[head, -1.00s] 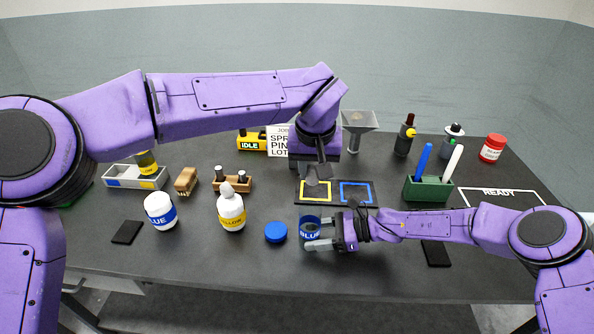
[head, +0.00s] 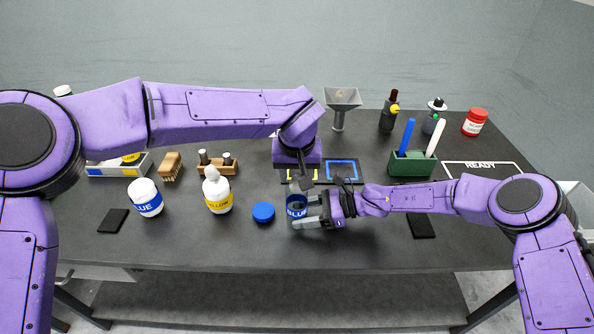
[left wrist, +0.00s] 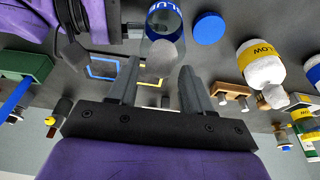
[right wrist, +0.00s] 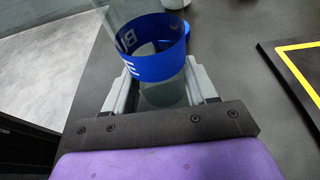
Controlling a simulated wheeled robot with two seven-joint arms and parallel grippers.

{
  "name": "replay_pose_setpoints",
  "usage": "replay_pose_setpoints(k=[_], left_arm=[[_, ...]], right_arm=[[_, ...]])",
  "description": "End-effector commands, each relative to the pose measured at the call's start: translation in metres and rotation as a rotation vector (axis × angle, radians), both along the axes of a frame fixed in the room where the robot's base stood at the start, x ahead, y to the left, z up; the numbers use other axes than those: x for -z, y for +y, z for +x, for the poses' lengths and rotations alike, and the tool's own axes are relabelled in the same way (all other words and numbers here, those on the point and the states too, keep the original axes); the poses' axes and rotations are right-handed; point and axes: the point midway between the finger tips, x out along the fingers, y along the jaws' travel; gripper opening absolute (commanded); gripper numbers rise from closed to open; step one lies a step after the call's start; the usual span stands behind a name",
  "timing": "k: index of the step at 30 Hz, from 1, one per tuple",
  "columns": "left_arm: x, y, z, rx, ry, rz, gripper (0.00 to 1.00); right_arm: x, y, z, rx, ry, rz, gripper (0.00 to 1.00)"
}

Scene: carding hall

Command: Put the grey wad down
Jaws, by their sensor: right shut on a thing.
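A rounded grey wad (left wrist: 160,60) shows in the left wrist view at the near end of the clear jar, just beyond my left fingertips. I cannot tell whether it is inside the jar or at its mouth. The jar with a blue label (head: 297,209) stands at the table's front. My right gripper (head: 312,222) is shut on it, one finger each side, as the right wrist view of the jar (right wrist: 155,60) shows. My left gripper (left wrist: 160,82) is open, its fingers apart, above the jar. In the head view its tips are partly hidden.
A blue lid (head: 263,212) lies left of the jar, beside a yellow-labelled bottle (head: 217,192) and a blue-labelled bottle (head: 146,198). Behind are a blue-outlined square (head: 342,162), a green holder (head: 412,166) and a funnel (head: 342,97).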

Motion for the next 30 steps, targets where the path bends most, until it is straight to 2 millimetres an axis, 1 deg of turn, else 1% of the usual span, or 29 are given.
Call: replay_pose_setpoints(k=[18,20,23,30], left_arm=[[0.000,0.000,0.000,0.000,0.000,0.000,0.62],[-0.003,0.000,0.000,0.000,-0.001,0.000,0.62],[-0.017,0.000,0.001,-0.001,-0.002,-0.001,0.62],[-0.059,0.000,0.000,0.000,-0.002,-0.001,0.62]], right_arm=[[0.001,0.000,0.000,0.001,0.001,-0.001,0.02],[0.000,0.000,0.000,0.001,0.001,-0.001,0.02],[0.000,0.000,0.000,0.001,0.001,-0.001,0.02],[0.001,0.000,0.000,0.000,0.001,-0.001,0.02]])
